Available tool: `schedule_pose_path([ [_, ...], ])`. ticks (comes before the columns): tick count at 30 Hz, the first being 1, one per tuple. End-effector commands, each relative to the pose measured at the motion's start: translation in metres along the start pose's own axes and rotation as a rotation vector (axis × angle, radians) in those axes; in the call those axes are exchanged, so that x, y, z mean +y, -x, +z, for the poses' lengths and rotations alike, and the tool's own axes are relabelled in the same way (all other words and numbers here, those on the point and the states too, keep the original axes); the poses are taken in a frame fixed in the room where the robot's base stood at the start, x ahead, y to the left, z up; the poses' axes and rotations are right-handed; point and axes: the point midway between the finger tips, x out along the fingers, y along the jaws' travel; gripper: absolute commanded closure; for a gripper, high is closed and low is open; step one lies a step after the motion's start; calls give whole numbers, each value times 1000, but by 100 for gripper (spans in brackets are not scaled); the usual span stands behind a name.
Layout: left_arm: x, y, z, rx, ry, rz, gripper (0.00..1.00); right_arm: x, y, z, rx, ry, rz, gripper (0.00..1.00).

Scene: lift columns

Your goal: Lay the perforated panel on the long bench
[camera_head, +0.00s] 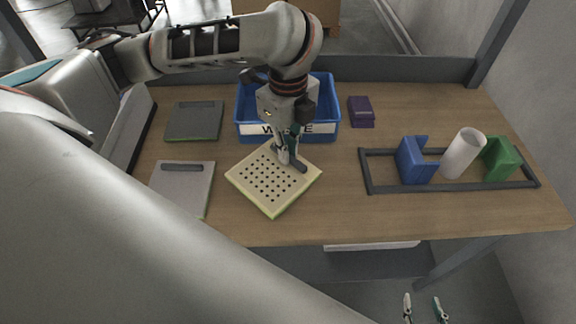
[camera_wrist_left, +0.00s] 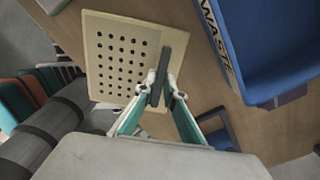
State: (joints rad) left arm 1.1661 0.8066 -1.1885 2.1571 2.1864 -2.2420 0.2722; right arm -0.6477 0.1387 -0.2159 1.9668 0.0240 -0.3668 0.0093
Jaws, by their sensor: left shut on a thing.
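The perforated panel (camera_head: 262,190) is a cream square plate with rows of dark holes, a green lower edge and a dark handle bar. It shows in front of the blue bin, over the wooden long bench (camera_head: 330,220). My left gripper (camera_head: 290,160) is shut on the handle bar; the wrist view shows its fingers (camera_wrist_left: 163,90) on both sides of the bar, with the panel (camera_wrist_left: 115,62) beyond. I cannot tell whether the panel touches the bench. My right gripper (camera_head: 424,308) is below the bench's front edge, its fingertips apart and empty.
A blue WASTE bin (camera_head: 328,110) stands behind the panel. Two grey plates (camera_head: 190,185) lie to the left. A purple block (camera_head: 361,112) is at the back. A dark frame (camera_head: 400,188) at right surrounds a blue block, a white cylinder and a green block.

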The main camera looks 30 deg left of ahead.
Motion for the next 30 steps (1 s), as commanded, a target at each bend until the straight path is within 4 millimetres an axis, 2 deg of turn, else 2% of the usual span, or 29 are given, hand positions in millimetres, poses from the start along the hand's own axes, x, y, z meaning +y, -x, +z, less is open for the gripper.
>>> schedule_pose_path([
  [5, 0, -13, 0, 1, 1, 0, 100, 0, -3, 9, -9, 2, 0, 60],
  [12, 0, -45, 0, 1, 2, 2, 100, -1, -9, 22, -15, 1, 0, 60],
  [24, 0, -48, 0, 0, 2, 0, 100, -1, -8, 20, -14, 1, 1, 60],
  [25, 0, -48, 0, 0, 1, 0, 88, 0, -8, 19, -13, 1, 1, 60],
  [27, 0, -48, 0, 0, 1, 0, 74, 0, -8, 18, -12, 1, 1, 60],
  [30, 0, -48, 0, 0, 1, 0, 74, 0, -8, 17, -9, 1, 2, 60],
])
